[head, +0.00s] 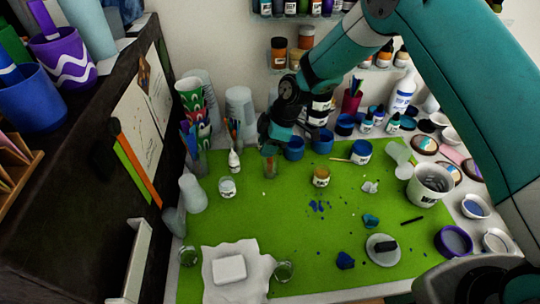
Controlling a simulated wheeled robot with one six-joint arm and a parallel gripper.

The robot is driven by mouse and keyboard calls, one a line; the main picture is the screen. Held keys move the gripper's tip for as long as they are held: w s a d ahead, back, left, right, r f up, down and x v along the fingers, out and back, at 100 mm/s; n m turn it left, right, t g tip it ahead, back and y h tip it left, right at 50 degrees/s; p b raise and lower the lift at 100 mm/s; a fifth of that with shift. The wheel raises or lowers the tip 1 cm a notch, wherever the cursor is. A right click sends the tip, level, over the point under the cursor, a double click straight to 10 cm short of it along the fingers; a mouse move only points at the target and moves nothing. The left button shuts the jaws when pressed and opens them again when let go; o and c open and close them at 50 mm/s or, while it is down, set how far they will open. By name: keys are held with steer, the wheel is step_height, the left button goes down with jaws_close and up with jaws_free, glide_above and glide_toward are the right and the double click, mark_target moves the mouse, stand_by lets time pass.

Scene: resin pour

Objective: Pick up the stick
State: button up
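A thin pale wooden stick (340,159) lies at the back of the green mat (335,275), its right end by a blue-lidded jar (361,152). A short dark stick-like piece (411,220) lies on the mat farther right. I cannot tell which of them is the task's stick. My gripper (266,138) is small and dark in this view, at the back of the mat, left of the pale stick and apart from it. It is above or behind a greenish clear cup (270,162). Its fingers are too dark to tell open from shut.
Blue jars (294,148) stand between my gripper and the pale stick. A cup of brushes (234,134) and a white bottle (234,161) stand to the left. A white bucket (430,185) stands at right. The mat's middle is mostly clear, with blue crumbs (318,206).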

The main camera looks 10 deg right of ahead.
jaws_close()
